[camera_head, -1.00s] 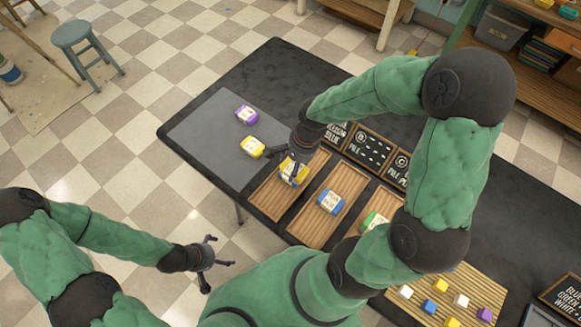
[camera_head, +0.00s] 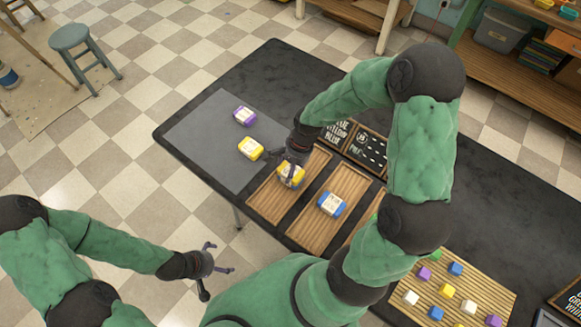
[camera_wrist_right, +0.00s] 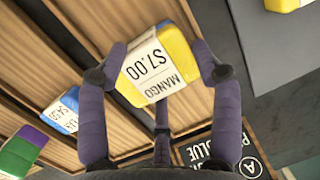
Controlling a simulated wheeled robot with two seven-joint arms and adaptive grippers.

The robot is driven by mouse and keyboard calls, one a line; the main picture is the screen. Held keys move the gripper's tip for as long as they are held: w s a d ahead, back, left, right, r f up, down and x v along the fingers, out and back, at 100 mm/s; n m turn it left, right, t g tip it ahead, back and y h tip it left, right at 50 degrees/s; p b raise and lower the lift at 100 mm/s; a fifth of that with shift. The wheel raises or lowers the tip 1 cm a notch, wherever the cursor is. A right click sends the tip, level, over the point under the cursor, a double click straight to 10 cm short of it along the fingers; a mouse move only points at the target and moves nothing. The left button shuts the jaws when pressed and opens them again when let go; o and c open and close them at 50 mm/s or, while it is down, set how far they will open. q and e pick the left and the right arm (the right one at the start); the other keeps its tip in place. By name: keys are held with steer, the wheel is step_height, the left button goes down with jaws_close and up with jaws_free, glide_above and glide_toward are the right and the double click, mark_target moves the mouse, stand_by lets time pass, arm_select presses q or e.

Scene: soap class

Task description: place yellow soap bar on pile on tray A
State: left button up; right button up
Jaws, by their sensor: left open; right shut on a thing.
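The yellow soap bar (camera_head: 290,175) is at tray A (camera_head: 268,205), the leftmost wooden tray. My right gripper (camera_wrist_right: 160,72) is shut on it, with fingers on both sides of the bar. Its white label reads MANGO $7.00 in the right wrist view (camera_wrist_right: 150,68). My left gripper (camera_head: 222,258) is open and empty, in front of the table and away from the trays.
A second yellow bar (camera_head: 250,148) and a purple bar (camera_head: 244,116) lie on the grey mat (camera_head: 205,140). A blue bar (camera_head: 331,204) lies on the middle tray (camera_head: 312,232). Several coloured cubes lie on a slatted board (camera_head: 490,290). Small signs stand behind the trays.

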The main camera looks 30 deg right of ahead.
mark_target(298, 168)
steer(key=shift+f, duration=0.1)
steer(key=o, duration=1.6)
steer(key=shift+o, duration=0.2)
steer(key=p+v, duration=0.4)
steer(key=v, duration=0.8)
